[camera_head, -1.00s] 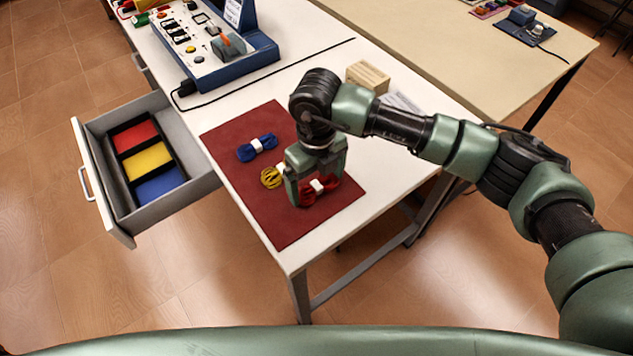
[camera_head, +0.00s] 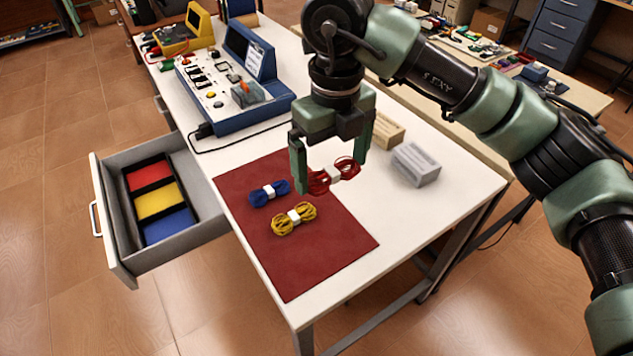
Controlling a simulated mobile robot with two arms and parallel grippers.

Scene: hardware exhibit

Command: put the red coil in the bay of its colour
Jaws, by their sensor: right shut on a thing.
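The red coil (camera_head: 319,182) with a white band is between the fingers of my right gripper (camera_head: 331,172). The gripper is shut on it and holds it above the dark red mat (camera_head: 300,262). The open drawer (camera_head: 120,258) at the left holds a black tray with a red bay (camera_head: 150,175) at the back, a yellow bay (camera_head: 158,201) in the middle and a blue bay (camera_head: 169,225) at the front. All three bays look empty. My left gripper is not in view.
A blue coil (camera_head: 268,194) and a yellow coil (camera_head: 294,218) lie on the mat. A blue control panel (camera_head: 262,113) with a black cable stands behind. A tan box (camera_head: 384,132) and a grey box (camera_head: 415,164) stand right of the mat. The white table's front right is clear.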

